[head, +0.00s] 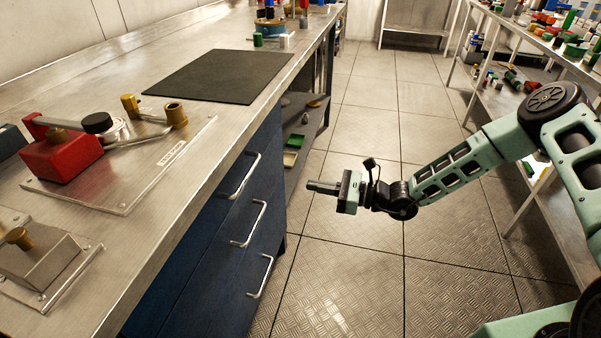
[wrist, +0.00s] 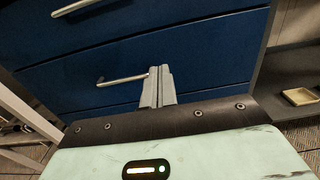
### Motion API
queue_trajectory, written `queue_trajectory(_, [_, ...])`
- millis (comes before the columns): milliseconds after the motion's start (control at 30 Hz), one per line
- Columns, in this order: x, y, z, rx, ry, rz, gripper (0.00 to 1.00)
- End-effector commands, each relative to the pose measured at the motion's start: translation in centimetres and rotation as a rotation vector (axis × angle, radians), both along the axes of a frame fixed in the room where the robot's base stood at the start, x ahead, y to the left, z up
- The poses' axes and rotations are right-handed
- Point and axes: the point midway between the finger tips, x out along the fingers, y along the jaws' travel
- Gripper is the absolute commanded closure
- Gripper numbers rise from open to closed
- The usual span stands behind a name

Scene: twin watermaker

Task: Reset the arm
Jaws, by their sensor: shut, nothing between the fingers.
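My gripper (head: 322,187) is in the middle of the head view, at the end of my pale green arm. It is in the air over the aisle floor, to the right of the blue drawer cabinet (head: 215,215) and apart from it. Its fingers point left toward the drawers. In the wrist view my gripper's fingers (wrist: 158,75) lie together with nothing between them. Behind them are blue drawer fronts (wrist: 205,60) with metal handles.
A metal workbench (head: 190,125) runs along the left, with a black mat (head: 218,76) and a red pump-like device (head: 62,155). Shelves (head: 545,195) crowded with parts stand at the right, close to my arm. The tiled floor (head: 350,265) between is clear.

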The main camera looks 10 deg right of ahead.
Motion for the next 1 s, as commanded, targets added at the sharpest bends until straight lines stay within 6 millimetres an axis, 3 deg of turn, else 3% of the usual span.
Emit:
queue_trajectory(167, [-0.2,-0.1,0.2,-0.003,-0.005,0.008,1.0])
queue_trajectory(333, [-2.9,2.4,2.4,-0.083,-0.097,0.166,1.0])
queue_trajectory(500, [-9.4,5.9,5.8,-0.251,-0.289,0.49,1.0])
queue_trajectory(667, [-15.8,7.3,8.2,-0.413,-0.485,0.796,1.0])
queue_trajectory(800, [-20.8,7.1,10.0,-0.552,-0.666,1.043,1.0])
queue_trajectory(1000, [-26.4,5.0,12.4,-0.747,-0.937,1.362,1.0])
